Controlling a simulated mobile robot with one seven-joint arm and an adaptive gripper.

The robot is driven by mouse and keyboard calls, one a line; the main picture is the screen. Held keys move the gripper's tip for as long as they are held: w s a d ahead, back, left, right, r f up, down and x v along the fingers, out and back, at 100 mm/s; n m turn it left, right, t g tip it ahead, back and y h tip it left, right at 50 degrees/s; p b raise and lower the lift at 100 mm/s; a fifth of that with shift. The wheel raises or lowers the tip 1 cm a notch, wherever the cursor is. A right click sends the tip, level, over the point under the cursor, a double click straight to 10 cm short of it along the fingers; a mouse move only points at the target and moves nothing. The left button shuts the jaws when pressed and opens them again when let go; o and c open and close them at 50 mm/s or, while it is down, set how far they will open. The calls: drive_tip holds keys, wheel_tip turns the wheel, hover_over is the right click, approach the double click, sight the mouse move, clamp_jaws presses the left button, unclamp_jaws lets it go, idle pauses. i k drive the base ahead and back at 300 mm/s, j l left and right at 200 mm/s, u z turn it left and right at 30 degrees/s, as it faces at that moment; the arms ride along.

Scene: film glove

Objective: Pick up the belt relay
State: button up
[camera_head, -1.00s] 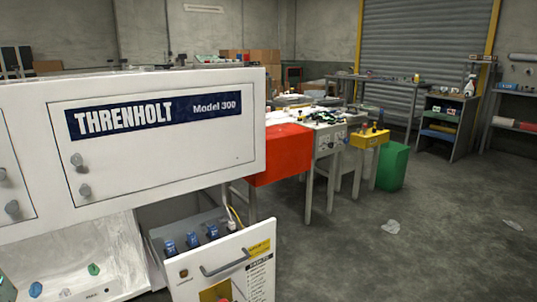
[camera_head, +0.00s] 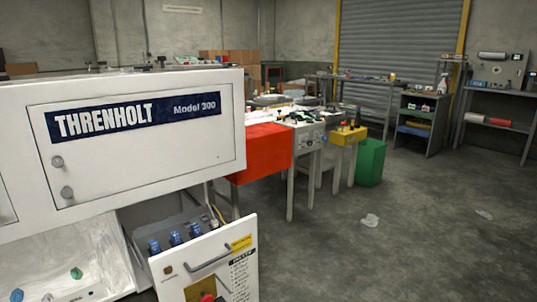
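The white Threnholt Model 300 machine (camera_head: 150,158) fills the left of the head view. Below its upper housing, an open compartment with a white front panel (camera_head: 232,252) holds a row of blue-topped parts (camera_head: 175,238) set in a dark block. Any of these could be the belt relay, but I cannot tell which, as no label is readable at this size. A red knob (camera_head: 208,297) shows at the bottom edge on a yellow plate. My gripper is not in view.
A workbench with a red side (camera_head: 262,153) and cluttered top stands behind the machine. A yellow box (camera_head: 348,135) and a green bin (camera_head: 371,163) are at its right. Crumpled scraps (camera_head: 370,220) lie on the floor. The floor at right is mostly clear.

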sight(176, 236)
drive_tip(key=i+j+u, duration=0.15)
drive_tip(key=i+j, duration=0.15)
drive_tip(key=j, duration=0.2)
drive_tip(key=i+j+u, duration=0.2)
drive_tip(key=j, duration=0.3)
drive_tip(key=i, duration=0.1)
